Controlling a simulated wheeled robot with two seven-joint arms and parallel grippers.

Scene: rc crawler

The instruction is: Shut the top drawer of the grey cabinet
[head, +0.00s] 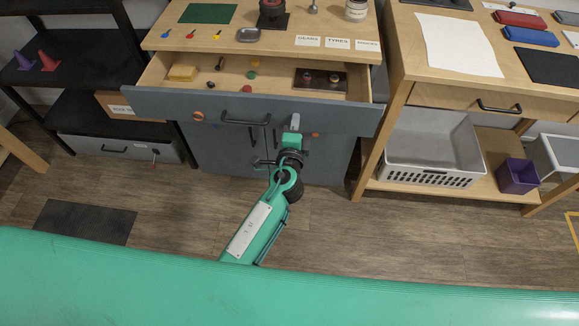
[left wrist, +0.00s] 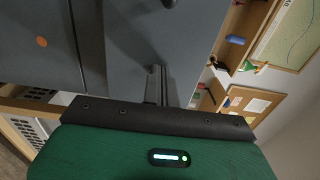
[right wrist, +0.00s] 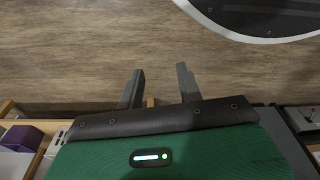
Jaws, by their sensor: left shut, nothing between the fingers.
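The grey cabinet (head: 215,150) stands ahead with its top drawer (head: 160,102) pulled open. Inside lie a yellow block (head: 183,72), several small coloured pieces and a dark tray (head: 320,82). My left gripper (head: 294,122) is shut and empty at the drawer front, right of the handle. In the left wrist view its fingers (left wrist: 156,86) are together close to the grey front; I cannot tell whether they touch. My right gripper (right wrist: 160,88) is open and empty above the floor, outside the head view.
The cabinet's wooden top (head: 270,32) holds labels and small items. A black shelf (head: 90,75) stands at left. At right a wooden bench (head: 400,70) carries a grey basket (head: 430,145) and a purple bin (head: 517,176) below. The floor (head: 335,215) before the cabinet is clear.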

